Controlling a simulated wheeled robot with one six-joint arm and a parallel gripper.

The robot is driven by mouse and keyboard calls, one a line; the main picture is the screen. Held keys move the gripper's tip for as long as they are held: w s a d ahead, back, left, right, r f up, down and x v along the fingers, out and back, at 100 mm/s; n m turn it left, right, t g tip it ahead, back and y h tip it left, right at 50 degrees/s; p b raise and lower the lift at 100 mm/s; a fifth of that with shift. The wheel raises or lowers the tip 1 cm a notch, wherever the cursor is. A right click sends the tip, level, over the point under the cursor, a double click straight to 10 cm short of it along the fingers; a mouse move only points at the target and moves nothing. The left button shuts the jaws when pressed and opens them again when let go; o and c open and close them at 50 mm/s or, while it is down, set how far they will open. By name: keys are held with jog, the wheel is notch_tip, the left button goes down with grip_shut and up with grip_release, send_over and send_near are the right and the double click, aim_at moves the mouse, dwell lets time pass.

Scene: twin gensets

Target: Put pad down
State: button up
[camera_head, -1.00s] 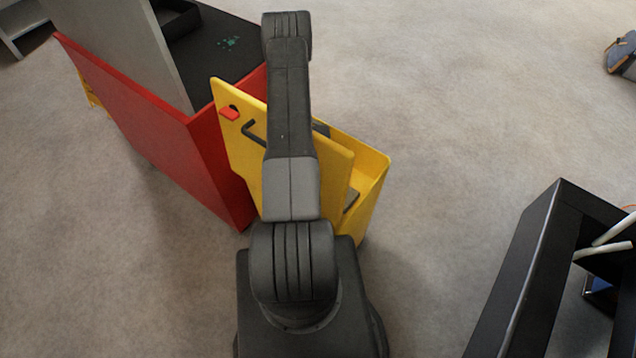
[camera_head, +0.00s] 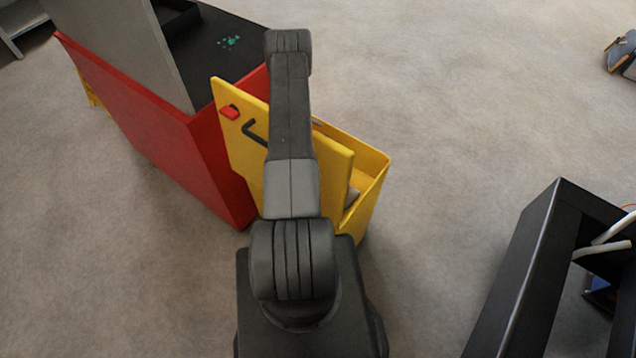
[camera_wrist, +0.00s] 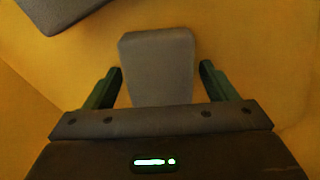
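A grey pad (camera_wrist: 158,85) with rounded corners lies between the two green fingers of my gripper (camera_wrist: 160,66) in the wrist view. The fingers stand wide apart, with a narrow gap showing on each side of the pad. Yellow surfaces surround them. In the head view my arm reaches down into an open yellow box (camera_head: 371,165), and my gripper is hidden there behind the arm and the yellow front panel (camera_head: 335,170). A small grey piece (camera_head: 351,197) shows inside the box; I cannot tell if it is the same pad.
A red panel (camera_head: 150,135) of a machine with a dark top (camera_head: 228,50) stands left of the box. A black hooked handle (camera_head: 251,131) and red latch (camera_head: 230,112) are on the yellow panel. A black frame (camera_head: 520,270) stands right. Carpet between is clear.

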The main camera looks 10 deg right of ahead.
jog(key=shift+r, duration=0.1)
dwell(0.3)
jog(key=shift+r, duration=0.15)
notch_tip(320, 180, up, 12)
jog(key=b, duration=0.1)
jog(key=shift+b, duration=0.3)
jog(key=shift+f, duration=0.25)
notch_tip(320, 180, down, 12)
jog(key=shift+r+p, duration=0.2)
jog(key=shift+p, duration=0.8)
jog(key=shift+f, duration=0.3)
jog(key=shift+r, duration=0.15)
